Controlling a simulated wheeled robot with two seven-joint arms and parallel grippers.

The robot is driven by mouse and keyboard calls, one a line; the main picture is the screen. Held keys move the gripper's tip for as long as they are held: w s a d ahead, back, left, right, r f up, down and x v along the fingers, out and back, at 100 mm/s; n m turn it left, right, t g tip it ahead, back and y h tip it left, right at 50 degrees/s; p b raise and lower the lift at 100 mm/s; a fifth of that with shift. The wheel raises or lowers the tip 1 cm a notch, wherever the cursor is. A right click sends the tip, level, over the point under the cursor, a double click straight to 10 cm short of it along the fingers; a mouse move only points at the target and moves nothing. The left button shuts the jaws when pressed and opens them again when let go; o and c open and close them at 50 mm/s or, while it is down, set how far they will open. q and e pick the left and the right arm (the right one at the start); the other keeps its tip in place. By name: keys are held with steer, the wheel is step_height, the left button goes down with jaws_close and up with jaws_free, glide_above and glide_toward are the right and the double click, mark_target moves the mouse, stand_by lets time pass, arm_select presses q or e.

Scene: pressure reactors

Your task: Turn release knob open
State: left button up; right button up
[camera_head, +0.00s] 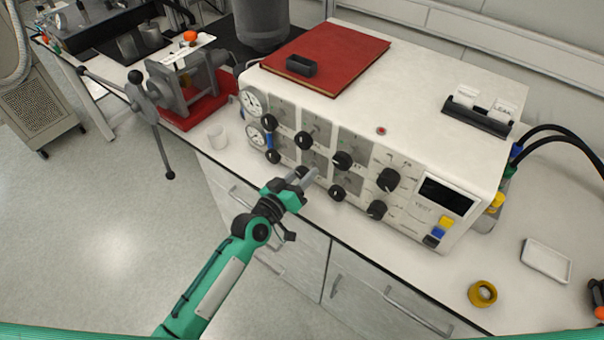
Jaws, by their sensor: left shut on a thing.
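A white control unit (420,225) stands on the bench with two rows of black knobs on its front. My left gripper (303,178), on a green arm, is at the lower row and shut on the second knob from the left (300,171), which its fingers partly hide. The lower-row knob to the right (337,193) and the one to the left (272,156) are clear of the fingers. The labels are too small to read, so I cannot tell which knob is the release knob. My right gripper is not in view.
Two round gauges (252,101) sit at the unit's left end, and a display (446,196) at its right. A red book (330,55) lies on top. A small cup (217,137) stands left of the unit. A yellow ring (482,293) and white tray (546,261) lie at right.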

arm_select(q)
steer(key=n, duration=0.3)
steer(key=shift+n, duration=0.4)
steer(key=n, duration=0.3)
steer(key=shift+n, duration=0.3)
steer(key=n, duration=0.4)
steer(key=shift+p, duration=0.4)
steer(key=shift+n, duration=0.7)
steer(key=o, duration=1)
steer(key=shift+c, duration=0.2)
